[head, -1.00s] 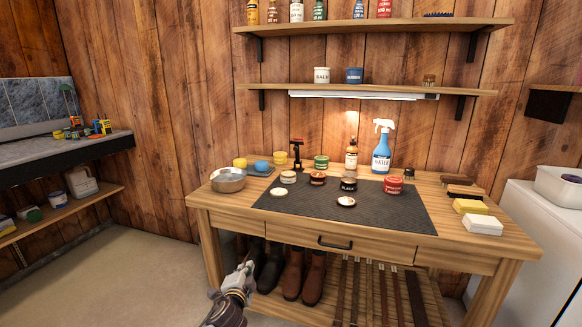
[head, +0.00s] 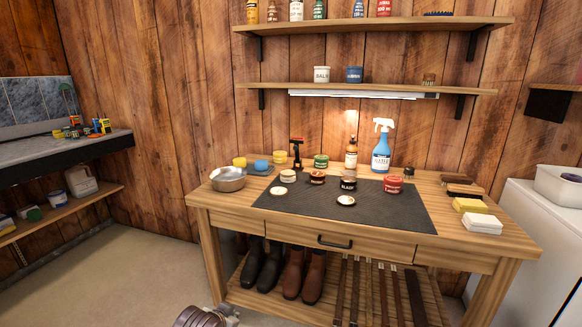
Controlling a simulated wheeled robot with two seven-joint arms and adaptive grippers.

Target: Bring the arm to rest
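Part of my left arm and gripper (head: 226,313) shows at the bottom edge of the head view, low in front of the workbench (head: 300,237) and apart from it. Most of it is cut off by the frame edge, and I cannot tell whether its fingers are open or shut. No held object shows there. My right gripper is not in view.
A dark mat (head: 390,213) on the bench carries several tins and lids. A metal bowl (head: 228,179) stands at the bench's left end, a blue spray bottle (head: 381,150) at the back. Boots (head: 303,272) stand on the lower shelf. The floor (head: 110,270) at left is clear.

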